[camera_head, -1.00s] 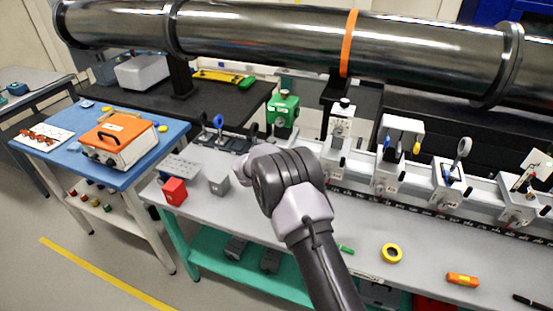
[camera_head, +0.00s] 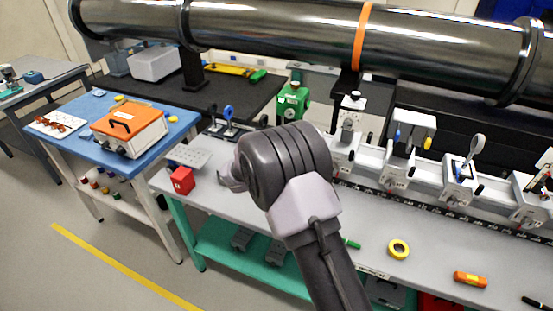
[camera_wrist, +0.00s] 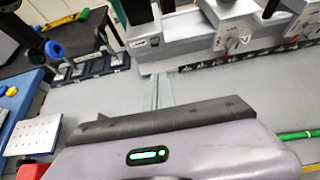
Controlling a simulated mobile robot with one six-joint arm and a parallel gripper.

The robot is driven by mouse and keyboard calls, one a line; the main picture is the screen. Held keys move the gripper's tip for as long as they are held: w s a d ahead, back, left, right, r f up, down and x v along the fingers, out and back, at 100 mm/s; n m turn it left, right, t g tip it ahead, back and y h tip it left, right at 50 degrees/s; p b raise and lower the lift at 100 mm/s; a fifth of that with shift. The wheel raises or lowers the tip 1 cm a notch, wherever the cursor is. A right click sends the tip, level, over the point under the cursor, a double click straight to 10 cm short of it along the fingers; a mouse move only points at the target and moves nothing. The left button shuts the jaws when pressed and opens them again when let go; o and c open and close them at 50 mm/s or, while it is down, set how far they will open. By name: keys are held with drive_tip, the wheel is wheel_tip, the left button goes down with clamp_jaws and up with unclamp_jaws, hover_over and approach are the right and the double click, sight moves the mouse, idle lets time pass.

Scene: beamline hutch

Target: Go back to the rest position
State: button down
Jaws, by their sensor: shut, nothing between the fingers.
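My gripper (camera_head: 230,178) shows only in part in the head view, at the left of my dark grey wrist, above the grey bench (camera_head: 340,223). In the wrist view my gripper (camera_wrist: 158,92) has its narrow fingers together over bare bench, with nothing held. A red block (camera_head: 182,180) stands on the bench to the left of it. My wrist hides part of the bench and rail behind it.
A rail with several white optics mounts (camera_head: 461,182) runs along the bench's back, below a large steel pipe (camera_head: 270,35). Yellow tape (camera_head: 398,249) and an orange object (camera_head: 470,279) lie at the right. A blue table (camera_head: 105,165) bears an orange-lidded box (camera_head: 130,130).

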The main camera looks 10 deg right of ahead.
drive_tip(key=s+d+r+m+g+b, duration=0.1)
drive_tip(key=s+d+r+m+g, duration=0.1)
drive_tip(key=s+d+r+m, duration=0.35)
drive_tip(key=s+d+r+m+g+b, duration=0.1)
drive_tip(key=s+d+r+m, duration=0.1)
drive_tip(key=s+r+m, duration=0.35)
drive_tip(key=s+d+r+m+g+b, duration=0.1)
drive_tip(key=s+d+r+m+g, duration=0.2)
drive_tip(key=s+m, duration=0.45)
drive_tip(key=s+a+m+y+b, duration=0.1)
drive_tip(key=s+a+m+y, duration=0.3)
drive_tip(key=s+m, duration=0.4)
drive_tip(key=s+a+m+t+y, duration=0.1)
drive_tip(key=s+a+m+y, duration=0.2)
drive_tip(key=s+m, duration=0.5)
drive_tip(key=s+a, duration=0.1)
drive_tip(key=s, duration=0.9)
drive_tip(key=shift+a+r+t+y+b, duration=0.2)
drive_tip(key=shift+t+y+b, duration=0.1)
drive_tip(key=shift+y+b, duration=0.1)
